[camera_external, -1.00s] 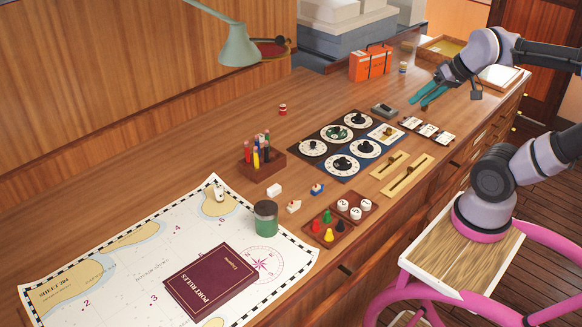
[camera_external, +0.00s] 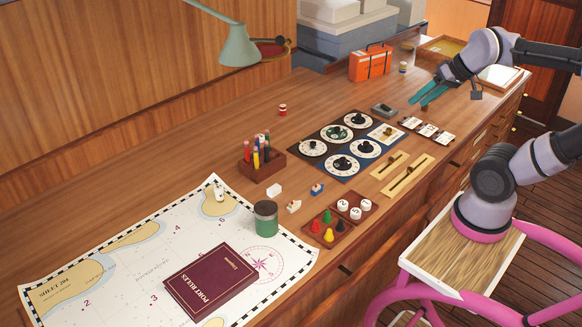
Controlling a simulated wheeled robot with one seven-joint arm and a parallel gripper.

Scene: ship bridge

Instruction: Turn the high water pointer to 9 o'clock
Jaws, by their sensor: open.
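Several round white dials with black knobs sit on a dark panel (camera_external: 325,163) in the middle of the desk. They include an upper dial (camera_external: 358,119), a green-centred dial (camera_external: 337,133), a left dial (camera_external: 312,148), a right dial (camera_external: 366,149) and a front dial (camera_external: 342,165). Labels are too small to read, so I cannot tell which is the high water pointer or where it points. My gripper (camera_external: 423,98) is open and empty, with teal fingers, above the desk to the right of and beyond the panel.
Two brass slider plates (camera_external: 408,175) and a row of white cards (camera_external: 427,130) lie right of the panel. A grey box (camera_external: 384,110) lies between the panel and my gripper. A pen rack (camera_external: 262,165) stands left, an orange case (camera_external: 370,63) behind.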

